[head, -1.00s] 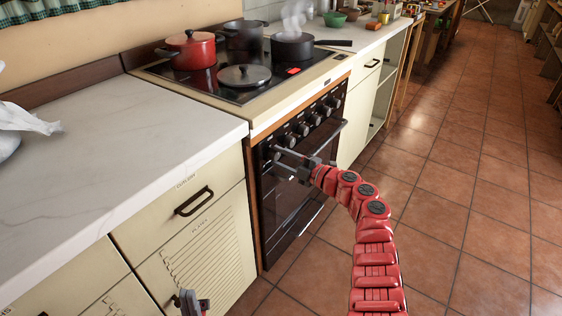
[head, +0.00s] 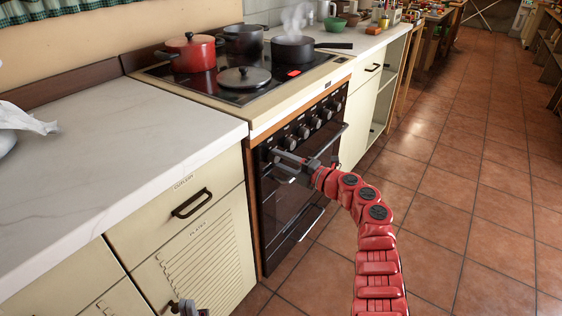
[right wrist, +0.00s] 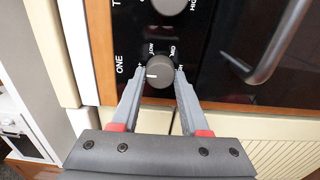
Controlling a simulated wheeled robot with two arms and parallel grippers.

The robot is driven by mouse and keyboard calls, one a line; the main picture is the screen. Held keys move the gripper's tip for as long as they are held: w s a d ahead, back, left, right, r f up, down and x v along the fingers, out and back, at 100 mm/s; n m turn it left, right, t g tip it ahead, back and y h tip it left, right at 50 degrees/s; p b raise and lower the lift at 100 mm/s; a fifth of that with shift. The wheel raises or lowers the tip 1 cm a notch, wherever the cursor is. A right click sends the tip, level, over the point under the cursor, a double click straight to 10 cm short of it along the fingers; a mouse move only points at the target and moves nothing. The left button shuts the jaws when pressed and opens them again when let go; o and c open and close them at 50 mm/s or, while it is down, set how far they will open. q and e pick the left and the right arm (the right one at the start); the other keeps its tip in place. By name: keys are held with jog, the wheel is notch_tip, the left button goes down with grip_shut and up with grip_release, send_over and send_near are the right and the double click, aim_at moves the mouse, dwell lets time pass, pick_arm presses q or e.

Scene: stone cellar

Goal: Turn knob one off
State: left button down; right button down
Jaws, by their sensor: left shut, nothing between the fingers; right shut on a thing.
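Knob one (right wrist: 160,72), a round dark grey knob with a white pointer line, sits on the black oven panel by the label ONE in the right wrist view. Its pointer line points to the left in that view. My right gripper (right wrist: 160,75) has its two fingers on either side of the knob and is shut on it. In the head view my right gripper (head: 276,157) reaches the near end of the stove's knob row, hiding most of that knob.
Several more knobs (head: 303,131) run along the stove front, above the oven door handle (head: 334,139). The tiled floor (head: 470,200) at right is clear.

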jog(key=shift+c, duration=2)
grip_release()
jog(key=p+v, duration=0.3)
jog(key=v, duration=1.4)
jog(key=shift+s+d, duration=0.15)
